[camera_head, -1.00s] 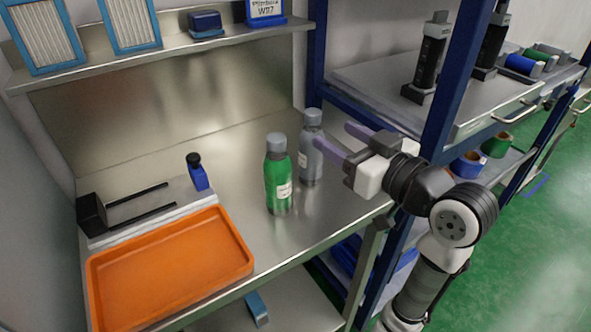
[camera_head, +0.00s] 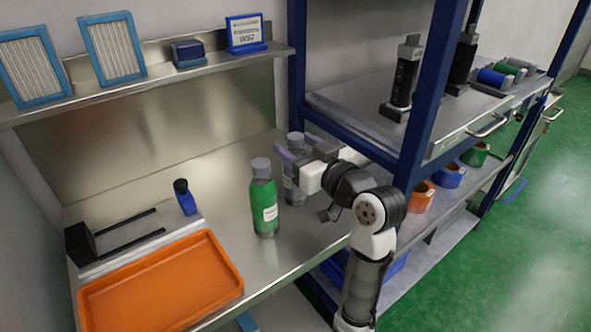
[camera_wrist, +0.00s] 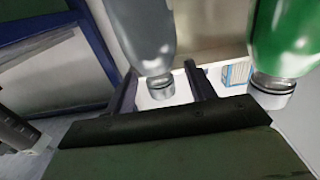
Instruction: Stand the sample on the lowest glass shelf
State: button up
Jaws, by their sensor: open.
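Two capped bottles stand upright on the steel bench (camera_head: 220,175): a green one (camera_head: 264,205) with a white label and a grey one (camera_head: 291,190) just behind it to the right. Nothing shows which is the sample. My gripper (camera_head: 294,147) is open at the grey bottle's upper part, one finger on its near side. In the wrist view, the grey bottle (camera_wrist: 147,30) appears upside down, its neck and cap between my spread fingers (camera_wrist: 163,88). The green bottle (camera_wrist: 287,40) is outside them, to the right. Contact cannot be told. No glass shelf is recognisable.
An orange tray (camera_head: 170,285) and a black-and-white fixture with a small blue bottle (camera_head: 185,198) lie left on the bench. A steel wall shelf (camera_head: 150,85) holds filters and a sign. A blue-framed rack (camera_head: 425,100) with black devices and coloured rolls stands close right.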

jog(key=shift+p+x, duration=0.3)
jog(key=shift+x, duration=1.15)
grip_shut()
